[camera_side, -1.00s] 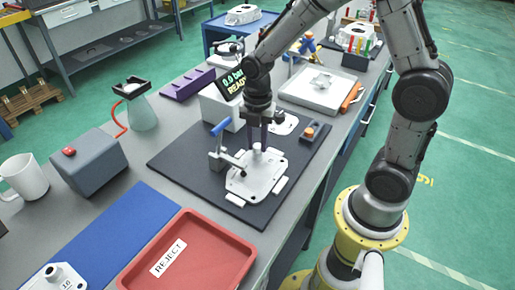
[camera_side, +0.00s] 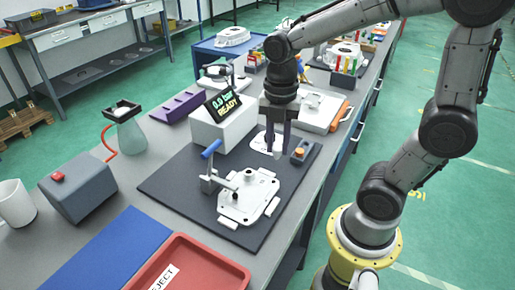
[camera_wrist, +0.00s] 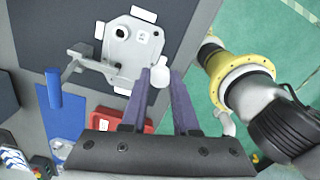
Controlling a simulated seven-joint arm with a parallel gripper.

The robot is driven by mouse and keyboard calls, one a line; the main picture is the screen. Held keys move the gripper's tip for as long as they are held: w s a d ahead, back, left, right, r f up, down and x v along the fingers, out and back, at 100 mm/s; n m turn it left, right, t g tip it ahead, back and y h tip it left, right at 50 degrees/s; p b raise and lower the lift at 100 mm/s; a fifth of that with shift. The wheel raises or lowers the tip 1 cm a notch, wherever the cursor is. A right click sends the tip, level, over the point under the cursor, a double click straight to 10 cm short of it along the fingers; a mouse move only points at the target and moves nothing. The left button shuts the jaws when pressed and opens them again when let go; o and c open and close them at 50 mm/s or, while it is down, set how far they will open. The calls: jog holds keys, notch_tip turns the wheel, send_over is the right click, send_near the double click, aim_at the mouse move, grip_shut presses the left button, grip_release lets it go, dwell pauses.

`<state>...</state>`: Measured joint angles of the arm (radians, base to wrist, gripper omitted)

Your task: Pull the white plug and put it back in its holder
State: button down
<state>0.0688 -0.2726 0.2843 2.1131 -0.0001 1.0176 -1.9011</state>
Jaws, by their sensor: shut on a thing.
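My gripper (camera_side: 276,148) is shut on the white plug (camera_wrist: 159,74), held between the purple fingertips (camera_wrist: 160,72) in the wrist view. The white casting (camera_side: 262,196) lies on the dark mat, with a dark round hole (camera_side: 248,173) open on its top. The hole also shows in the wrist view (camera_wrist: 120,32). In the side view the gripper hangs above the mat, behind the casting's far edge. The plug's lower end is hard to make out there against the white parts. I cannot tell which thing is the plug's holder.
A clamp with a blue handle (camera_side: 211,149) stands at the casting's left. A pressure box (camera_side: 222,126) reads "READY". A grey block with an orange knob (camera_side: 299,152) sits right of the gripper. A red reject tray (camera_side: 215,262) and blue mat (camera_side: 105,250) lie in front.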

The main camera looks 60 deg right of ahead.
jog(key=s+r, duration=0.2)
jog(key=s, duration=0.3)
jog(key=w+d+m, duration=0.2)
jog(key=w+d, duration=0.6)
jog(key=d, duration=0.2)
jog(key=s+d+f+m, duration=0.1)
jog(key=d+f+m, duration=0.1)
jog(key=d, duration=0.3)
jog(key=s+d+f+m, duration=0.2)
jog(key=d+f, duration=0.1)
jog(key=d, duration=0.3)
jog(key=shift+d+f, duration=0.2)
jog(key=shift+f, duration=0.1)
jog(key=shift+s, duration=0.1)
jog(key=shift+f, duration=2.9)
jog(key=shift+f, duration=1.25)
